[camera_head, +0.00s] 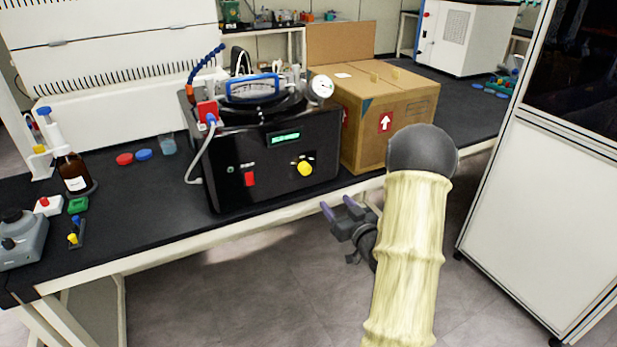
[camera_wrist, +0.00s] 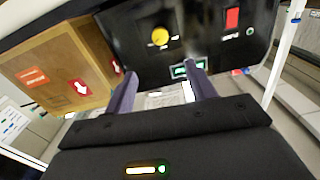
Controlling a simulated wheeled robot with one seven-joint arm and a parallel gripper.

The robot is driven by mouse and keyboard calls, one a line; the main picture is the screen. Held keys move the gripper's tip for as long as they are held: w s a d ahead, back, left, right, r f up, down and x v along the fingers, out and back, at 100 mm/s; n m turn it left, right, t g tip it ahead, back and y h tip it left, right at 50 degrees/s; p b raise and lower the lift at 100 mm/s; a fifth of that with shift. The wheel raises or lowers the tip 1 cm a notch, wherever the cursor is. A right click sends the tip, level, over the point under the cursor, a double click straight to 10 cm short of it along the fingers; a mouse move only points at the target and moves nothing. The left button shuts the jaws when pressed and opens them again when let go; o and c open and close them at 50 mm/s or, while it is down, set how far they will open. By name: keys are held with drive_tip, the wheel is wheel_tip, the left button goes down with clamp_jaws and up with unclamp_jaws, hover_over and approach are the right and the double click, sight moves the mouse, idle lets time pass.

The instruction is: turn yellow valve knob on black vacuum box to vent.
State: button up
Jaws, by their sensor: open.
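The black vacuum box (camera_head: 235,165) stands on the dark bench top. Its yellow valve knob (camera_head: 305,169) is on the right part of the front face, with a red switch (camera_head: 250,179) to its left and a lit green display above. My gripper (camera_head: 338,207) is open and empty, below and right of the knob, in front of the bench edge. In the wrist view, the box appears upside down, with the yellow knob (camera_wrist: 160,36) beyond the two purple fingers (camera_wrist: 157,82), apart from them. The knob's pointer direction is too small to tell.
A cardboard box (camera_head: 395,115) stands right beside the vacuum box. A brown bottle (camera_head: 75,175) and small coloured items are at the bench's left. A white cabinet (camera_head: 545,190) stands at the right. The floor before the bench is clear.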

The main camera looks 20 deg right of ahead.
sight(307, 171)
drive_tip(key=w, duration=0.5)
drive_tip(key=w+p, duration=0.1)
drive_tip(key=w, duration=1.1)
drive_tip(key=shift+w+a, duration=0.25)
drive_tip(key=shift+a, duration=0.05)
drive_tip(key=shift+c, duration=0.3)
drive_tip(key=c, duration=0.9)
